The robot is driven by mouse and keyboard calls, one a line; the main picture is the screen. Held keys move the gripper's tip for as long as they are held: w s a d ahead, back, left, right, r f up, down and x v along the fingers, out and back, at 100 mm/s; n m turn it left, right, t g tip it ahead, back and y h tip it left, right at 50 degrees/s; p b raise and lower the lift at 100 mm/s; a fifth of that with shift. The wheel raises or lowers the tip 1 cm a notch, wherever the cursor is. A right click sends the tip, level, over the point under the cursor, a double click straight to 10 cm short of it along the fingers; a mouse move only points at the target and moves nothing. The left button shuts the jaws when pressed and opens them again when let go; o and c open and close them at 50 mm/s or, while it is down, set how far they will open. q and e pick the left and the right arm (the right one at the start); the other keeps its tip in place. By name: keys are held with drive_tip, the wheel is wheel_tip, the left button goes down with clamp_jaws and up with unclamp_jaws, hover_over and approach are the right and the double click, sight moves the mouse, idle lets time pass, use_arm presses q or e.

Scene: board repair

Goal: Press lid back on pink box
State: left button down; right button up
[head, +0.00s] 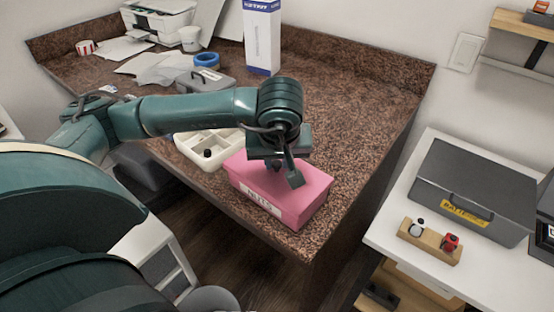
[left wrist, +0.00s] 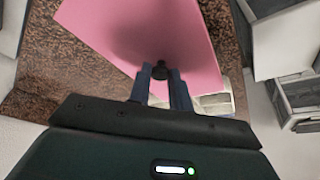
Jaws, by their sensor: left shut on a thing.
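The pink box (head: 252,194) stands near the front corner of the brown speckled counter, with a pale label on its front. Its flat pink lid (head: 315,178) lies over the top; I cannot tell whether it is fully seated. My left gripper (head: 284,170) points down over the lid. In the left wrist view, the fingers (left wrist: 163,78) are shut on a small dark knob (left wrist: 161,68) on the pink lid (left wrist: 145,35). The gripper hides part of the lid in the head view. My right gripper is not in view.
A cream divided tray (head: 190,150) stands close to the left of the box. A grey case (head: 205,80), blue tape roll (head: 207,60) and tall white box (head: 262,38) are farther back. The counter's front edge (head: 235,220) is close. Counter to the right is clear.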

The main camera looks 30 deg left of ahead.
use_arm(q)
drive_tip(key=shift+f+b, duration=0.55)
drive_tip(key=shift+b, duration=0.15)
idle(0.6)
drive_tip(key=shift+f, duration=0.2)
drive_tip(key=shift+b, duration=0.3)
drive_tip(key=c, duration=1.2)
unclamp_jaws()
drive_tip(key=shift+o, duration=0.6)
drive_tip(key=o, duration=0.4)
drive_tip(key=shift+c, duration=0.2)
